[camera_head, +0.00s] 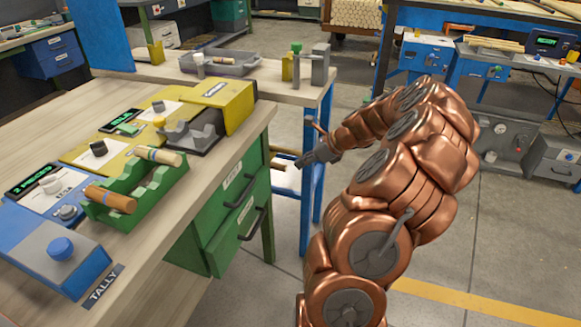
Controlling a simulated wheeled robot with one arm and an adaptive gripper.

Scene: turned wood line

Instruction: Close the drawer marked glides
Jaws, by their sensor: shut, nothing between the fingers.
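A green drawer unit hangs under the right end of the wooden workbench. Its upper drawer (222,192) has a pale label and a dark bar handle. Its lower drawer (225,250) also has a pale label and a dark bar handle. The labels are too small to read, so I cannot tell which drawer is marked glides.
The workbench (150,245) holds a blue tally device (62,262), a green rack (150,192) with turned wood pieces, and yellow stations. A second table with blue legs (306,185) stands behind my gripper.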

